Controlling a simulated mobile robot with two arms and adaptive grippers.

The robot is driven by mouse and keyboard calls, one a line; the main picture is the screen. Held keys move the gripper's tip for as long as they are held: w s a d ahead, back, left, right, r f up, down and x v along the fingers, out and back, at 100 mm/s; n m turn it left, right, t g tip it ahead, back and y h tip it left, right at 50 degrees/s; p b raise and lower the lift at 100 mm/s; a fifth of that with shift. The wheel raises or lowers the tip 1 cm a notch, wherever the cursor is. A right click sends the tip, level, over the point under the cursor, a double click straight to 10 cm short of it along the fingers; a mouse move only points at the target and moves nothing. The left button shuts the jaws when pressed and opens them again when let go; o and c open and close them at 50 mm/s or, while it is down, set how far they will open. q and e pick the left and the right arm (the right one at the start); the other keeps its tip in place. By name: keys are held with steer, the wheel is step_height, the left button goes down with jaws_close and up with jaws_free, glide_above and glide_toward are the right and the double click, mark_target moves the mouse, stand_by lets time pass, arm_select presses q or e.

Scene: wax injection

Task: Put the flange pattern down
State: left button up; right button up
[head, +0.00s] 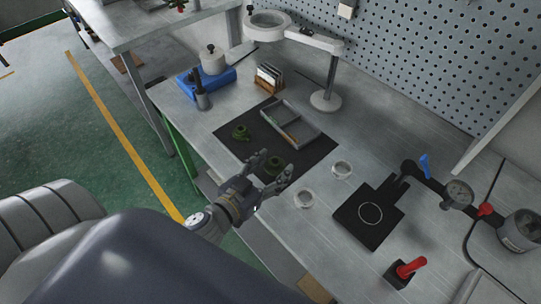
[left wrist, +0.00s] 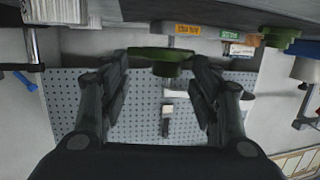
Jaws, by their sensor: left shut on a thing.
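My left gripper (head: 274,169) is shut on a dark green flange pattern (head: 275,161), near the front edge of the black mat (head: 232,150). In the left wrist view the flange pattern (left wrist: 160,55) is a wide disc with a round hub, held between the two fingertips (left wrist: 163,68). The table shows close by it in that view; whether the pattern touches the mat I cannot tell. The fingers partly hide the pattern in the head view. My right gripper is not in view.
Another green pattern (head: 241,133) stands on the mat, left of a grey divided tray (head: 290,124).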

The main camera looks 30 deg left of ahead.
mark_target(270, 162)
arm_select(q)
steer(key=w+a, duration=0.2)
steer(key=w, duration=0.1)
steer(key=shift+w+f+p, duration=0.1)
steer(key=shift+w+p, duration=0.15)
steer(key=shift+p, duration=0.05)
steer(key=shift+w+a, duration=0.4)
steer(key=shift+w, duration=0.1)
step_height(270, 162, down, 3)
steer(key=shift+s, duration=0.1)
steer(key=shift+d+f, duration=0.15)
steer(key=shift+f+b, duration=0.35)
steer(key=o, duration=0.9)
steer(key=shift+r, duration=0.15)
